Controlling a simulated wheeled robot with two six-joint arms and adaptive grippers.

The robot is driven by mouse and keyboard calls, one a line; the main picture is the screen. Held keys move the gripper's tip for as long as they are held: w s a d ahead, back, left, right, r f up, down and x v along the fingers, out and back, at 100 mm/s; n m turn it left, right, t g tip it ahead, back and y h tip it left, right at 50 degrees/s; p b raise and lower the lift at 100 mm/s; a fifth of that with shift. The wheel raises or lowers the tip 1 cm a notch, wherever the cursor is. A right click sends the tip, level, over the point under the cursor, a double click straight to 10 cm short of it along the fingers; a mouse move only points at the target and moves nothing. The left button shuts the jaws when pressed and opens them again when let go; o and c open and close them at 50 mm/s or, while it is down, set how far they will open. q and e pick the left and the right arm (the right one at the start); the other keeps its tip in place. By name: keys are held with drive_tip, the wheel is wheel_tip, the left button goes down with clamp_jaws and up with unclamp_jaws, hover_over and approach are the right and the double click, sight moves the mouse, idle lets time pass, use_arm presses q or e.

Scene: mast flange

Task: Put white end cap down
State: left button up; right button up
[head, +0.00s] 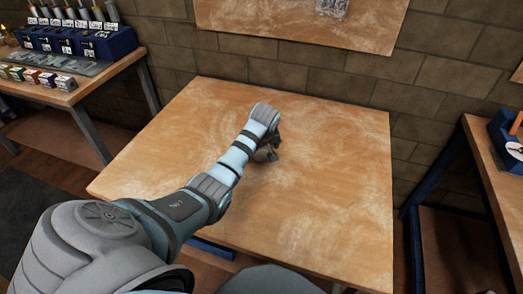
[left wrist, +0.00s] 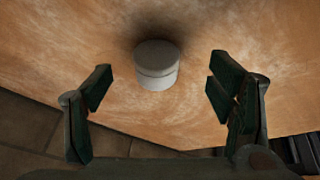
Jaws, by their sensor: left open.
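The white end cap (left wrist: 157,66) is a short white cylinder that stands upright on the wooden table (left wrist: 250,40) in the left wrist view. My left gripper (left wrist: 160,88) is open, with one finger on each side of the cap and a clear gap to both. In the head view my left arm reaches over the table (head: 330,180), and my left gripper (head: 268,154) is low near the middle of the tabletop. The cap is hidden there by my arm and gripper. My right gripper is in neither view.
A bench (head: 70,95) at the left holds a blue rack (head: 85,42) of bottles and several small coloured boxes. Another bench (head: 505,185) with a blue bin stands at the right. A brick wall (head: 300,70) is behind. The tabletop around my gripper is clear.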

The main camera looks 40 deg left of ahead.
sight(262, 153)
use_arm(q)
drive_tip(key=b+x, duration=0.1)
drive_tip(key=x, duration=0.1)
drive_tip(key=b+x, duration=0.1)
drive_tip(key=x, duration=0.3)
drive_tip(key=shift+w+r+b, duration=0.2)
drive_tip(key=shift+w+b, duration=0.15)
drive_tip(key=shift+b, duration=0.05)
drive_tip(key=shift+s+a+r, duration=0.1)
drive_tip(key=shift+r, duration=0.05)
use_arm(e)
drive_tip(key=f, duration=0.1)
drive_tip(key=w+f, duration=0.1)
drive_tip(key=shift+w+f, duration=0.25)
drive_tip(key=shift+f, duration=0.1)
use_arm(q)
drive_tip(key=c, duration=1)
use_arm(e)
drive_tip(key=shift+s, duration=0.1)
use_arm(q)
drive_tip(key=shift+r, duration=0.1)
